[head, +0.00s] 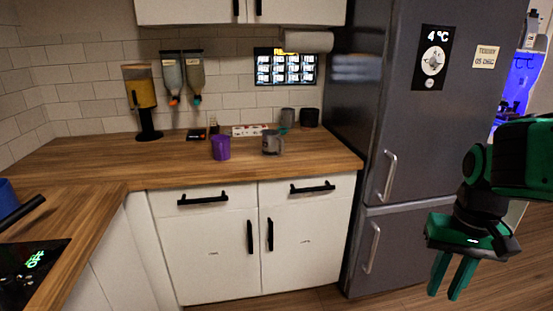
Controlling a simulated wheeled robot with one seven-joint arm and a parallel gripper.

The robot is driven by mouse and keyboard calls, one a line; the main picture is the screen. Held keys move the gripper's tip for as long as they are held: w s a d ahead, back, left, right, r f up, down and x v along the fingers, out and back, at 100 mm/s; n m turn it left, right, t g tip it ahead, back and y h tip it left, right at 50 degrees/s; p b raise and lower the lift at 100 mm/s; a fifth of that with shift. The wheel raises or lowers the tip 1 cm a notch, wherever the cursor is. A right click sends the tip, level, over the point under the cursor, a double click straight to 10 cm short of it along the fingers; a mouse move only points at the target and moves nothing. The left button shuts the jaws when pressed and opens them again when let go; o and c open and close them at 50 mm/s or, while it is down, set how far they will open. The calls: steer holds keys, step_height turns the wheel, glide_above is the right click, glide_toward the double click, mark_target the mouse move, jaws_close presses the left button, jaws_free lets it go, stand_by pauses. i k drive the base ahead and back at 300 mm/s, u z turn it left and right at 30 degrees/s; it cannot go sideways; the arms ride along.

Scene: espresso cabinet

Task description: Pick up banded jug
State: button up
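A grey jug (272,143) stands upright on the wooden counter (180,162), right of a purple cup (220,147). It has lighter and darker parts and looks like the banded jug, but it is too small to make out a band clearly. My gripper (444,294) hangs at the lower right, in front of the fridge and far from the jug. Its two green fingers point down with a gap between them. It is open and holds nothing.
A grey cup (287,116) and a black cup (309,117) stand at the back of the counter. A yellow dispenser (141,95) stands at the left. The tall grey fridge (405,140) borders the counter's right end. The front strip of counter is clear.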

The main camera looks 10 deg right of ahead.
mark_target(273, 144)
steer(key=k, duration=0.5)
steer(key=z, duration=0.75)
steer(key=i, duration=1.95)
steer(key=u, duration=0.75)
